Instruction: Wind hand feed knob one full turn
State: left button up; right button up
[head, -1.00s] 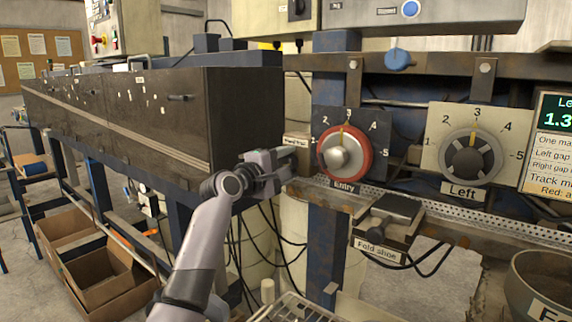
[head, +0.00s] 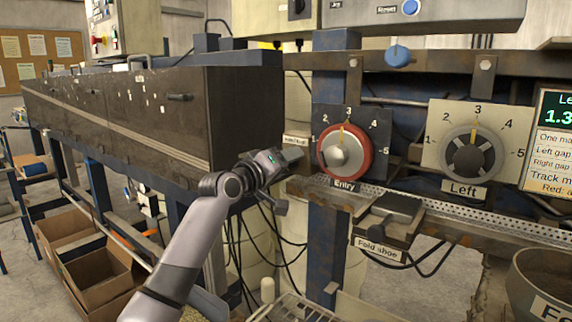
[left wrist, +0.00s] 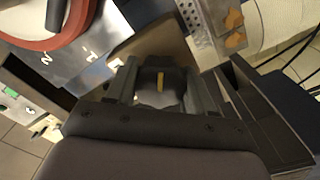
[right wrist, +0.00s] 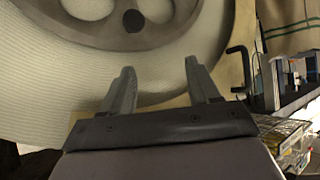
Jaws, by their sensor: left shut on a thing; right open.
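My left gripper (head: 286,158) is at the machine frame, just left of the red-rimmed Entry dial (head: 335,158). In the left wrist view its fingers (left wrist: 160,88) are shut on a dark knob (left wrist: 152,77) with a yellow mark, which I take to be the hand feed knob. In the head view the gripper hides this knob. A small pale label (head: 297,141) above the gripper is too small to read. My right gripper (right wrist: 160,88) is open and empty, in front of a grey wheel (right wrist: 125,22); it is outside the head view.
The Left dial (head: 468,155) and the Entry dial both point near 3. A Fold shoe block (head: 392,215) juts out below them. A long dark cabinet (head: 245,115) stands close to my left arm. A bowl (head: 545,280) sits at lower right.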

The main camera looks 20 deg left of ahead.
pick_arm(q)
jog(key=shift+m, duration=0.5)
jog(key=o, duration=0.8)
jog(key=shift+c, duration=0.2)
jog(key=shift+s, duration=0.1)
jog(key=b+v, duration=0.1)
jog(key=v, duration=0.6)
jog(key=shift+b, duration=0.3)
